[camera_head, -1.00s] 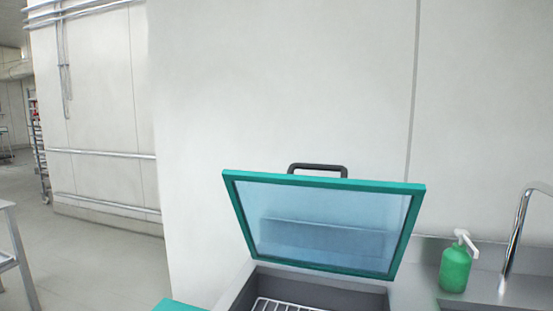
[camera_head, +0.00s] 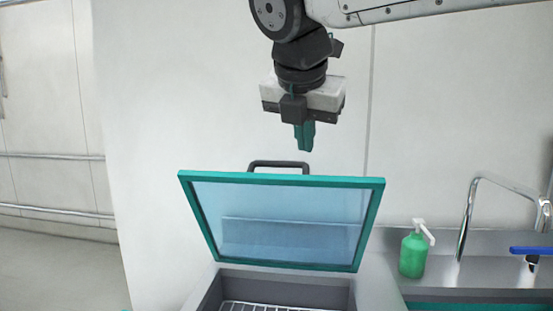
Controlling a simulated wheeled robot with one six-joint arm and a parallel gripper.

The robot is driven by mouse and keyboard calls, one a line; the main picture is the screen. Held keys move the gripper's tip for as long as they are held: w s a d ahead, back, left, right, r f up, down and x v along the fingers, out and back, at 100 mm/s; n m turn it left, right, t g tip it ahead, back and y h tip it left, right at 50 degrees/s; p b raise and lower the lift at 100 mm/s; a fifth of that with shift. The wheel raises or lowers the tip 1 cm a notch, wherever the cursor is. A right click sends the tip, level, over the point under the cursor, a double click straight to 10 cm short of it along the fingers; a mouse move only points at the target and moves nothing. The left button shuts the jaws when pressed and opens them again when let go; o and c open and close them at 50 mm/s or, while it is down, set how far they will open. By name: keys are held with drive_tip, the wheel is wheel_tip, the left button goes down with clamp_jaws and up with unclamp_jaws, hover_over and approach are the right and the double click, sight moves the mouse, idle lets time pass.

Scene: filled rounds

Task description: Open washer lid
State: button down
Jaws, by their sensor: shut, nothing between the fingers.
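The washer lid (camera_head: 280,215) is a clear panel in a green frame. It stands raised and tilted back behind the open washer tub (camera_head: 340,296). Its dark handle (camera_head: 279,165) is at the top edge of the lid. A wire rack (camera_head: 262,306) shows inside the tub. My gripper (camera_head: 305,138) points down with its green fingers together. It is empty and appears above and slightly right of the handle, apart from it. How far it is in depth from the lid is hard to tell.
A green pump bottle (camera_head: 413,255) stands on the steel counter to the right of the lid. Behind it is a tall chrome faucet (camera_head: 467,215), with a blue lever (camera_head: 532,251) at the right edge. A pale wall (camera_head: 180,80) stands behind the washer.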

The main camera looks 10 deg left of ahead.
drive_tip(key=a+r+n, duration=0.2)
drive_tip(key=a+n, duration=0.1)
drive_tip(key=a, duration=0.3)
approach(276, 175)
drive_tip(key=shift+n+t+y, duration=0.3)
drive_tip(key=shift+n+t, duration=0.1)
drive_tip(key=x, duration=0.4)
drive_tip(key=shift+d+f, duration=0.2)
drive_tip(key=shift+f, duration=0.3)
drive_tip(key=w, duration=0.3)
drive_tip(key=shift+w+a+f, duration=0.1)
drive_tip(key=shift+w+f, duration=0.05)
drive_tip(key=shift+f, duration=0.2)
drive_tip(key=shift+w, duration=0.45)
